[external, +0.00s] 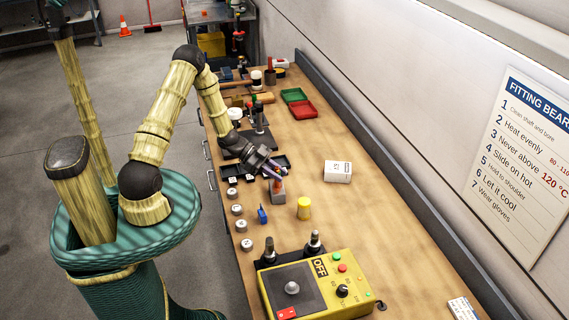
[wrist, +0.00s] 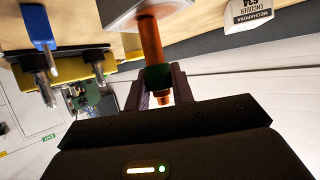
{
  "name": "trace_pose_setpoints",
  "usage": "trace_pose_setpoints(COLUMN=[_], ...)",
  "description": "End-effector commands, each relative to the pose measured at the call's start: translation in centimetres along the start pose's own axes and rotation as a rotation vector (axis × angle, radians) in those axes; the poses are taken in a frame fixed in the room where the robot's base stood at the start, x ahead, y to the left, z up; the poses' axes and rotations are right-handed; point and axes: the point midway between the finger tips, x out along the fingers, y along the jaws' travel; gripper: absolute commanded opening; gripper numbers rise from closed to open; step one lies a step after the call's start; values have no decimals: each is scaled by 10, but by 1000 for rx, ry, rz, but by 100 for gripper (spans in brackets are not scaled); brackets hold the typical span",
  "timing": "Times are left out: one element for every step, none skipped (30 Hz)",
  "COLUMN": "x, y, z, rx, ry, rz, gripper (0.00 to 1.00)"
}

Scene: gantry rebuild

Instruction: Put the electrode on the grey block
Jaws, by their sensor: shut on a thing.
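The electrode is a copper-coloured rod with a dark green band (wrist: 151,42). My gripper (wrist: 158,90) is shut on it around the green band, and a short copper tip sticks out between the fingers. The grey block (wrist: 122,14) is at the top of the wrist view, and the rod's far end meets or overlaps it there; I cannot tell if it is seated. In the external view my gripper (external: 274,171) is right above the grey block (external: 278,196), with the orange-brown electrode (external: 277,185) between them. The fingers partly hide it.
A white box (external: 338,172) lies to the right and a yellow cylinder (external: 304,208) stands near the block. A blue item (external: 262,214) and several round pieces line the left edge. A yellow control box (external: 320,285) is in front. The bench's right side is mostly clear.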

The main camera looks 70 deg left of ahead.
Motion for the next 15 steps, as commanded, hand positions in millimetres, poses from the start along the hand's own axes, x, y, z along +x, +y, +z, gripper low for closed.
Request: trace_pose_setpoints(x=[0, 0, 0, 0, 1, 2, 2, 1, 1, 1, 1, 1, 1, 1, 1], y=[0, 0, 0, 0, 0, 0, 0, 0, 0, 0, 0, 0, 0, 0, 0], z=[0, 0, 0, 0, 1, 2, 3, 2, 2, 2, 2, 2, 2, 2, 2], rx=[0, 0, 0, 0, 0, 0, 0, 0, 0, 0, 0, 0, 0, 0, 0], ry=[1, 1, 1, 1, 1, 1, 1, 0, 0, 0, 0, 0, 0, 0, 0], rz=[0, 0, 0, 0, 0, 0, 1, 0, 0, 0, 0, 0, 0, 0, 0], gripper=[0, 0, 0, 0, 0, 0, 0, 30, 37, 43, 46, 46, 46, 46, 46])
